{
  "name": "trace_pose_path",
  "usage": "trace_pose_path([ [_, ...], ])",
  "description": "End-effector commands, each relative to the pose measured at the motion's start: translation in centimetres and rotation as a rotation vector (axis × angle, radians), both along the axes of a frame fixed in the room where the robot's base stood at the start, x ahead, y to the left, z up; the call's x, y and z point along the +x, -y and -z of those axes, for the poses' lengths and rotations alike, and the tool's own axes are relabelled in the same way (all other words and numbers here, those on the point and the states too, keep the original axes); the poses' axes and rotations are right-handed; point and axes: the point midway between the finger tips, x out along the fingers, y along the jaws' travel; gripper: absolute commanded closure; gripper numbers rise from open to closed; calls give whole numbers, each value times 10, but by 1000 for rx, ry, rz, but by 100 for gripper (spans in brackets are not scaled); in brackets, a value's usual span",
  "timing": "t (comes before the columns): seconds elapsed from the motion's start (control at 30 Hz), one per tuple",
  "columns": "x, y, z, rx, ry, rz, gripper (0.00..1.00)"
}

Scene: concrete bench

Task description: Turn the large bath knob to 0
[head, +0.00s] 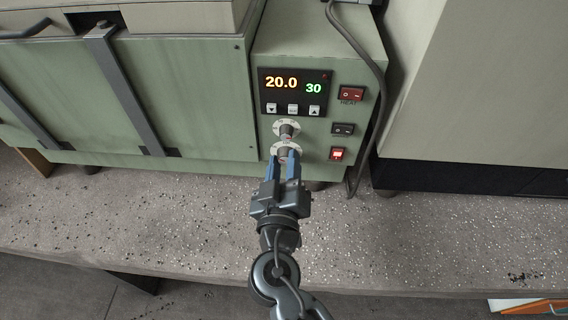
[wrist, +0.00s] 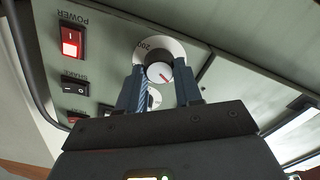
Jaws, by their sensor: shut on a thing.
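Two round knobs on pale dials sit one above the other on the green control panel (head: 262,140). The upper knob (head: 287,129) is free. The lower knob (wrist: 159,72) is grey with a red pointer line and a dial marked 200; in the wrist view, which is upside down, the pointer slants down to the right. My gripper (head: 285,158) reaches up from the front, its blue fingers shut on the lower knob, one finger on each side. The fingers partly hide the lower dial in the head view, so I cannot read its setting there. No label tells me which knob is the large one.
A display (head: 294,92) above the knobs reads 20.0 and 30. A red HEAT switch (head: 351,93), a black switch (head: 343,129) and a lit red POWER switch (head: 337,154) are right of the knobs. A cable (head: 380,100) hangs at the panel's right. The speckled bench (head: 150,215) in front is mostly clear.

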Motion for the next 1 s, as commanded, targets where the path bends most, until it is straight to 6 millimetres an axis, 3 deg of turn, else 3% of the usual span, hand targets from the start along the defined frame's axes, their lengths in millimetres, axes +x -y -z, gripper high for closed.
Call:
trace_pose_path([
  [0.37,0,-1,2,-181,-6,-1,96],
  [1.0,-1,-2,2,-766,-27,-2,96],
])
